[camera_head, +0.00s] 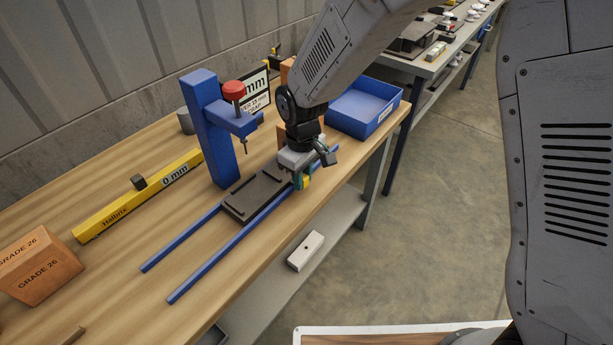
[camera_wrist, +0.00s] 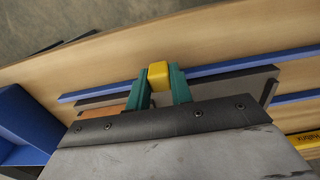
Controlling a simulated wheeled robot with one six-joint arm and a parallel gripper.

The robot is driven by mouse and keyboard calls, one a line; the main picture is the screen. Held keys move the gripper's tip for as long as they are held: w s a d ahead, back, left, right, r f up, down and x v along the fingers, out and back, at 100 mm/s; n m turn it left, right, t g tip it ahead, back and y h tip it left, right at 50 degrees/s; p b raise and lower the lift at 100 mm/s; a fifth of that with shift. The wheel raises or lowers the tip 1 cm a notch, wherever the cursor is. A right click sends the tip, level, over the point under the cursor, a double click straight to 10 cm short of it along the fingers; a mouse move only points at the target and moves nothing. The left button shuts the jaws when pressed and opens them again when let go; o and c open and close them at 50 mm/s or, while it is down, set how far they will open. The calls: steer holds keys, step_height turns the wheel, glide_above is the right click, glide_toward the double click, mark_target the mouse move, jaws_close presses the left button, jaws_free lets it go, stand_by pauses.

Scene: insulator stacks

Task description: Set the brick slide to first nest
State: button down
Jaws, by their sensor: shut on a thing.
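The slide is a dark grey plate (camera_head: 256,197) lying across two blue rails (camera_head: 222,251) on the wooden bench. Part of the plate (camera_wrist: 262,84) also shows in the wrist view. My gripper (camera_head: 303,180) is at the plate's far right end. In the wrist view its teal fingers (camera_wrist: 162,86) are shut on a yellow knob (camera_wrist: 158,74). The knob stands near the plate's edge, beside one blue rail (camera_wrist: 225,69). Which nest the slide lines up with cannot be told. My gripper hides part of the plate's far end.
A blue post (camera_head: 209,130) with a red knob (camera_head: 234,90) stands beside the slide. A yellow bar (camera_head: 137,197) marked "0 mm" carries a dark block. A blue bin (camera_head: 364,106) is beyond my gripper. An orange "GRADE 26" brick (camera_head: 39,268) is near left. The rails' near ends are clear.

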steer(key=shift+w+d, duration=0.1)
steer(key=shift+w, duration=0.1)
steer(key=c, duration=1.2)
jaws_free()
steer(key=shift+w+d, duration=0.15)
steer(key=shift+c, duration=0.2)
steer(key=shift+r, duration=0.25)
step_height(320, 180, up, 7)
steer(key=shift+r, duration=0.2)
